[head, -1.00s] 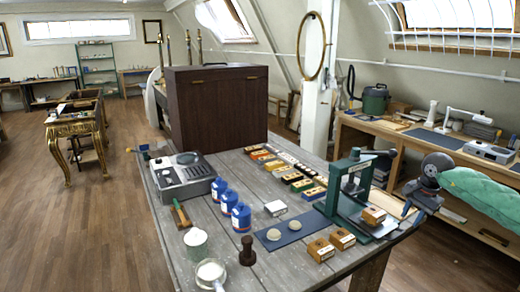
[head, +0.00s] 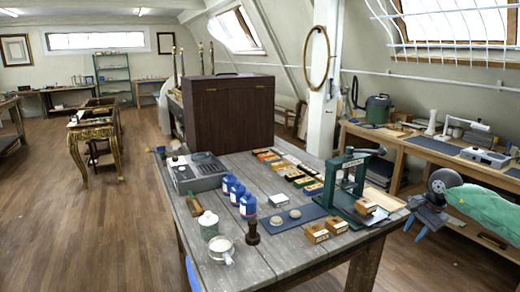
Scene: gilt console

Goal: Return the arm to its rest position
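My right gripper (head: 416,228) is at the right of the head view, pointing down beside the right edge of the grey workbench (head: 290,262). Its two fingers look spread apart, and I see nothing between them. A dark round wrist part of mine (head: 445,182) is above it. My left gripper and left arm are not in view.
On the workbench stand a green press (head: 344,180), small wooden boxes (head: 317,232), blue bottles (head: 248,207), a white jar (head: 209,225) and a dark cabinet (head: 230,112). A side bench (head: 410,142) runs along the right wall. Floor at left is open.

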